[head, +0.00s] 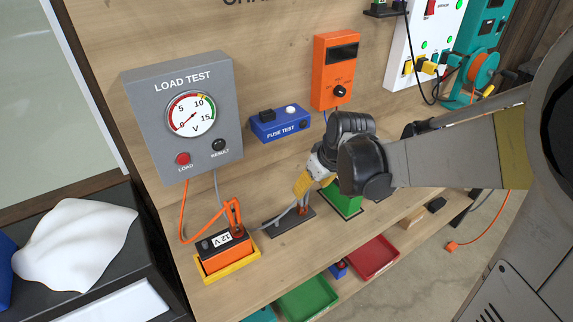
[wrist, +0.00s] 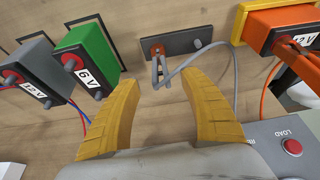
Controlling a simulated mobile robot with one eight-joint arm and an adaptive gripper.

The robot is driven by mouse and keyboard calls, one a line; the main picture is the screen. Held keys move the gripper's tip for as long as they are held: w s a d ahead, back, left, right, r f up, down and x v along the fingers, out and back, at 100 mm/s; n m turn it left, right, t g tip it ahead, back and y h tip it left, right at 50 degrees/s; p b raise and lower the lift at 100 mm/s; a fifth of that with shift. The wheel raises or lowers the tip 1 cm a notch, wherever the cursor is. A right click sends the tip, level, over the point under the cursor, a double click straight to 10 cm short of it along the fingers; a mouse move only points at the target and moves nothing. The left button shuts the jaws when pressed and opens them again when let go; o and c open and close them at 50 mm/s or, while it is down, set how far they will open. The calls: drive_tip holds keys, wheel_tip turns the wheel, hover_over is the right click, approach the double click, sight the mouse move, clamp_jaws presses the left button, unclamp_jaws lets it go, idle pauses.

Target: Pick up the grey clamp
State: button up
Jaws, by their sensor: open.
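The grey clamp (wrist: 158,66) sits on a dark plate (wrist: 180,42) beside a copper-coloured stud; whether it grips anything there I cannot tell. Its grey cable runs off to the right in the wrist view. My gripper (wrist: 158,88) is open and empty, with its two yellow fingers on either side of the clamp's near end in that picture and nothing between them in contact. In the head view, my gripper (head: 302,184) is above the dark plate (head: 287,226). The clamp is small there, below the fingers.
An orange 12 V battery (head: 224,250) stands in a yellow tray (head: 240,269), with an orange clamp (head: 235,215) on it. A green 6 V battery (wrist: 88,52) and a grey battery (wrist: 35,72) stand left in the wrist view. The load tester (head: 182,115) rises behind the bench.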

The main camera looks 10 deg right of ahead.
sight(303, 200)
drive_tip(key=b+x, duration=0.1)
drive_tip(key=x, duration=0.3)
drive_tip(key=b+x, duration=0.2)
drive_tip(key=x, duration=0.2)
drive_tip(key=shift+w+f, duration=0.3)
drive_tip(key=shift+w, duration=0.05)
drive_tip(key=shift+r, duration=0.1)
drive_tip(key=shift+s, duration=0.1)
drive_tip(key=shift+c, duration=0.5)
clamp_jaws()
